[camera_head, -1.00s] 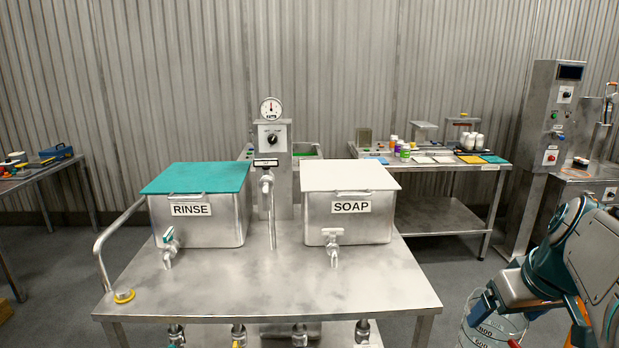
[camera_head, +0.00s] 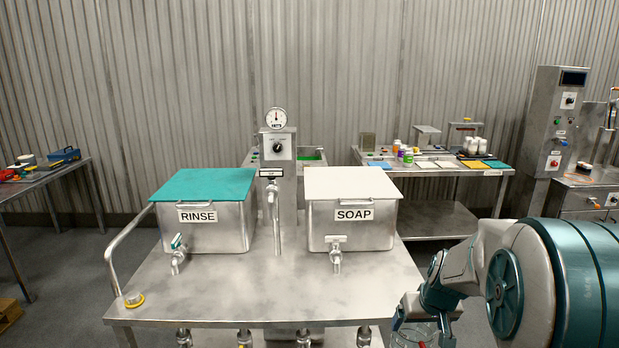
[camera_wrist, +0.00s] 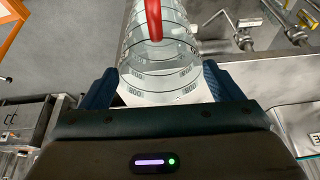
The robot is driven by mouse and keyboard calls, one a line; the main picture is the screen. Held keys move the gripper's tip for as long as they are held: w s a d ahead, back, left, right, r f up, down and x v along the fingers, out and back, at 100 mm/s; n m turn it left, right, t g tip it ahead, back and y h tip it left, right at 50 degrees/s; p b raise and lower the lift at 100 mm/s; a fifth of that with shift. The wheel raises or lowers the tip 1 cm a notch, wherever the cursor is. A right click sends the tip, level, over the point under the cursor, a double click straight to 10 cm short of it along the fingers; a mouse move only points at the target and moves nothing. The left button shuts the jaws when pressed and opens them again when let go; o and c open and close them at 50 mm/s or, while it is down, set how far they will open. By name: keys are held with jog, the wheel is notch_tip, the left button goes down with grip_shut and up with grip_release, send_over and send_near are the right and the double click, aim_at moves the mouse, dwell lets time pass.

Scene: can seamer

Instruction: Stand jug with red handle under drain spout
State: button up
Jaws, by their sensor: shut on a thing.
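The jug with the red handle (camera_wrist: 135,45) is a clear, graduated vessel in the wrist view. My gripper (camera_wrist: 160,88) is shut on it, with a blue finger on each side. The red handle (camera_wrist: 153,18) points to the top of the picture. In the head view, a small part of the jug (camera_head: 413,337) shows at the bottom edge, right of the wash table, below my arm. Several valves with outlets hang under the table's front edge, one of them at the right (camera_head: 364,336). Valves (camera_wrist: 243,38) also show right of the jug in the wrist view. I cannot tell which is the drain spout.
The steel wash table (camera_head: 270,298) carries a RINSE tank (camera_head: 205,232) and a SOAP tank (camera_head: 350,230), each with a front tap. A metal rail (camera_head: 112,262) runs along its left side. Clear floor (camera_wrist: 65,40) lies left of the jug in the wrist view.

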jog(key=w+a+f+p, duration=0.2)
jog(key=w+a+f, duration=0.1)
jog(key=a+f, duration=0.55)
jog(key=s+f, duration=0.4)
jog(key=f, duration=0.2)
jog(key=shift+a+f, duration=0.2)
jog(key=shift+a, duration=0.25)
jog(key=shift+s+d, duration=0.1)
